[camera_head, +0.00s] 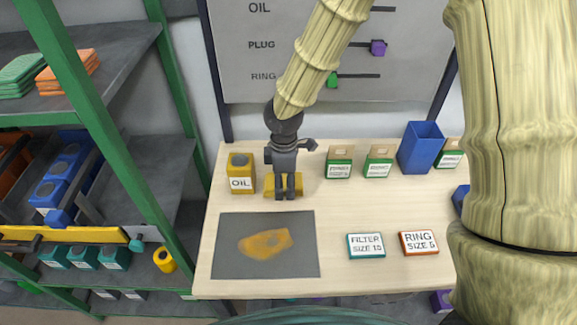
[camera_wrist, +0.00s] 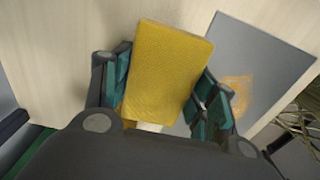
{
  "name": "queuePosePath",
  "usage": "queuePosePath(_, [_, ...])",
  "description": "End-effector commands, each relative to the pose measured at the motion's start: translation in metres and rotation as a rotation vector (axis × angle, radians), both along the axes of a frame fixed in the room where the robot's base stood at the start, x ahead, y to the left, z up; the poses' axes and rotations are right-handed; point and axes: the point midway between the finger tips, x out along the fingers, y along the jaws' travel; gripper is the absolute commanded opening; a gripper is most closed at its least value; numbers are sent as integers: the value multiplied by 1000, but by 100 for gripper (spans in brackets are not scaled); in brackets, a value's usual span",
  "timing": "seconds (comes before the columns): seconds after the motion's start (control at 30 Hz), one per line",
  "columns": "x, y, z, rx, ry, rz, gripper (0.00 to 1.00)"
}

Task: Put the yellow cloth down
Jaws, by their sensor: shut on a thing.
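The yellow cloth (camera_wrist: 168,70) is a flat rectangular pad held between the two teal-lined fingers of my gripper (camera_wrist: 160,95) in the wrist view. In the head view, my gripper (camera_head: 285,190) points down over the back of the wooden table, and part of the cloth (camera_head: 297,184) shows behind and beside its fingers. The cloth is just right of the yellow oil container (camera_head: 240,172). I cannot tell whether the cloth touches the table top.
A grey mat (camera_head: 225,260) with an orange-brown smear (camera_head: 264,243) lies at front left. Filter (camera_head: 366,246) and ring (camera_head: 418,243) boxes lie at front right. Green-labelled boxes (camera_head: 339,168) and a blue bin (camera_head: 420,148) stand behind. A green-framed shelf (camera_head: 140,150) borders the left side.

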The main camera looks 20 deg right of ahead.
Motion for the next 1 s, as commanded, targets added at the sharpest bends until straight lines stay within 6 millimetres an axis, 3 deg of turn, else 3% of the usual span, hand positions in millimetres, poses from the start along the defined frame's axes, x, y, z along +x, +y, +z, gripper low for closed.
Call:
queuePosePath(0.2, [40, -20, -1, 1, 0, -5, 23])
queuePosePath(0.4, [63, -31, -5, 0, 0, -4, 23])
queuePosePath(0.63, [77, -38, -7, 0, 0, -6, 23])
queuePosePath(1.0, [74, -36, -41, -1, 0, -3, 23])
